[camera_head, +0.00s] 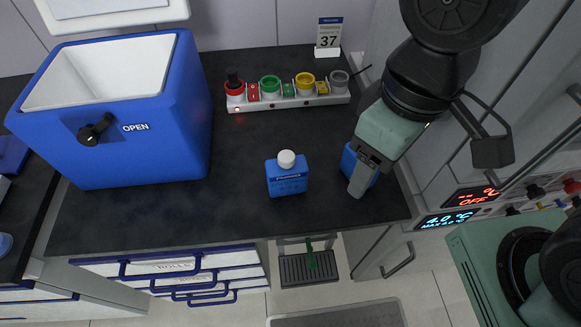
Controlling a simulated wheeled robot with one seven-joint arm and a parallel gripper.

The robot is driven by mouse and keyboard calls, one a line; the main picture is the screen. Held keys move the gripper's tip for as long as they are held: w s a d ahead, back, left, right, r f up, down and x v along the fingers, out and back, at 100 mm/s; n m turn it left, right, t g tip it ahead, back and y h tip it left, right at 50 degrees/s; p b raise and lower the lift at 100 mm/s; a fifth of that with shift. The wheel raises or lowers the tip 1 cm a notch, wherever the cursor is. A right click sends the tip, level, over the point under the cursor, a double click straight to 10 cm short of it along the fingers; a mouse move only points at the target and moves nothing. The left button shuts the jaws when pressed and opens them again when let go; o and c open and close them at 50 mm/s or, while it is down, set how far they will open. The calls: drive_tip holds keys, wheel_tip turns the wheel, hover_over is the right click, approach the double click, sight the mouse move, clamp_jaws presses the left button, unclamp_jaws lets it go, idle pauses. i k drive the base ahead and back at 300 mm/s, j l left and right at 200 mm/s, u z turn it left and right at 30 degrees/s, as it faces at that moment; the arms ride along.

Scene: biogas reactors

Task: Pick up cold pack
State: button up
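A blue block-like thing (349,160), which looks like the cold pack, stands on the dark worktop near its right end. My gripper (360,178) points down at it from the upper right. One finger lies across the front of the blue thing and covers its middle, with blue showing on both sides. The other finger is hidden, so I cannot tell whether the gripper is open or closed on it. The blue thing seems to be at worktop level.
A blue bottle with a white cap (287,177) stands left of the gripper. A large blue cooler box (190,110), lid open, fills the left. Cabinets (430,130) bound the right side.

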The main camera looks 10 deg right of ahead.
sight(288, 174)
drive_tip(key=k+j, duration=0.7)
drive_tip(key=j, duration=0.15)
